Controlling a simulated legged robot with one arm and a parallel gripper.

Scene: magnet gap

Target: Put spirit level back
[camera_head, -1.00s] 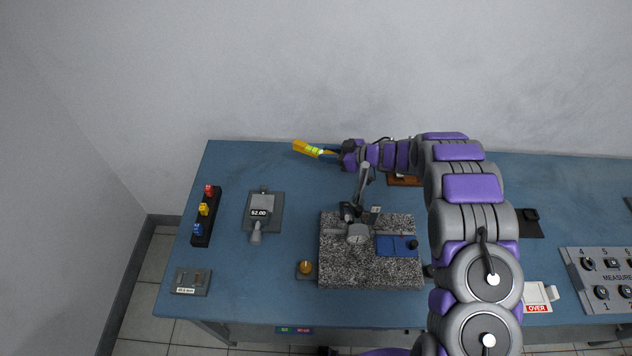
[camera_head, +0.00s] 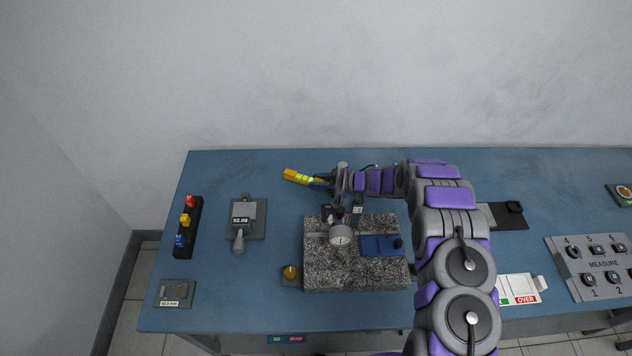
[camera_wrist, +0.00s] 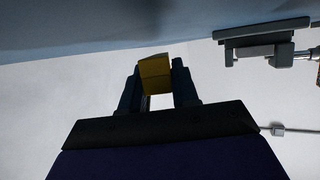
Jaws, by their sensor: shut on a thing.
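The spirit level (camera_head: 299,177) is a short yellow bar with a bright green vial. It shows near the back edge of the blue bench in the head view. My gripper (camera_head: 322,181) is shut on its right end, with the arm reaching in from the right. In the wrist view the yellow end of the level (camera_wrist: 155,73) sits between the two dark fingers of my gripper (camera_wrist: 157,88). I cannot tell whether the level touches the bench or is held above it.
A granite block (camera_head: 330,270) with a dial gauge (camera_head: 340,235) stands in front of my gripper. A grey micrometer stand (camera_head: 246,217) and a black rack (camera_head: 187,228) with coloured blocks are at the left. The back left bench is clear.

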